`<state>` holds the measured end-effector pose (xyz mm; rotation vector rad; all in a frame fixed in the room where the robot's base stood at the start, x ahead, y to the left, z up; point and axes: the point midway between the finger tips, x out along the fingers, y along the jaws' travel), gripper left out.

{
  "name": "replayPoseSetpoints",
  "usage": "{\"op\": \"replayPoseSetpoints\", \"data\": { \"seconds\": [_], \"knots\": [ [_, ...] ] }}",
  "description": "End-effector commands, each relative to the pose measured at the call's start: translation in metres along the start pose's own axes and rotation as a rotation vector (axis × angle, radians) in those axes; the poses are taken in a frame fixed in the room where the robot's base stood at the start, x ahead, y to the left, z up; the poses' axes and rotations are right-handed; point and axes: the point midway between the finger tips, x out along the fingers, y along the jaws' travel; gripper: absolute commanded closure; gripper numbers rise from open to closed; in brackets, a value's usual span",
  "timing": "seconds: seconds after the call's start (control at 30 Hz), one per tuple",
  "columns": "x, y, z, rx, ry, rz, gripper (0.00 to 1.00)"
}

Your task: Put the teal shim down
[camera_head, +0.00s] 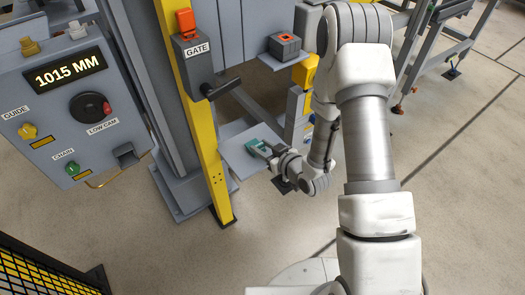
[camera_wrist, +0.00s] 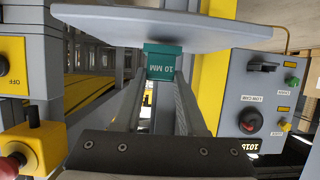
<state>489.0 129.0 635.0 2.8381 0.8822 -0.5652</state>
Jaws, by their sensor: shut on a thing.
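The teal shim (camera_head: 256,146) is a small block marked "10 MM", which also shows in the wrist view (camera_wrist: 165,62). My gripper (camera_head: 268,150) is shut on it, with one finger on each side in the wrist view (camera_wrist: 165,80). In the head view the shim appears over the grey shelf plate (camera_head: 236,155), near its right side. The wrist view shows the plate (camera_wrist: 140,27) across the top, meeting the shim's far end in the picture. I cannot tell whether the shim touches the plate or is held just above it.
A yellow post (camera_head: 197,110) stands left of the plate, with a GATE lever box (camera_head: 194,62) on it. A control panel (camera_head: 75,100) reading "1015 MM" is at left. A dark block (camera_head: 285,46) sits on a higher shelf. Yellow mesh fencing (camera_head: 45,275) is at bottom left.

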Motion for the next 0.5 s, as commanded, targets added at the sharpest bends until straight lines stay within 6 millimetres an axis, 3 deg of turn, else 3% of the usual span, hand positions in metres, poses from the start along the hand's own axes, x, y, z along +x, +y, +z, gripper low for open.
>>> {"op": "replayPoseSetpoints", "data": {
  "seconds": [0.03, 0.43, 0.47, 0.5],
  "knots": [
    [0.0032, -0.0002, 0.0076, 0.0, 0.0, -0.001, 1.0],
    [0.0047, 0.0002, 0.0109, -0.001, 0.002, 0.0, 1.0],
    [0.0042, 0.0002, 0.0097, -0.001, 0.001, 0.0, 0.56],
    [0.004, 0.0001, 0.0092, -0.001, 0.001, 0.0, 0.49]
  ]
}}
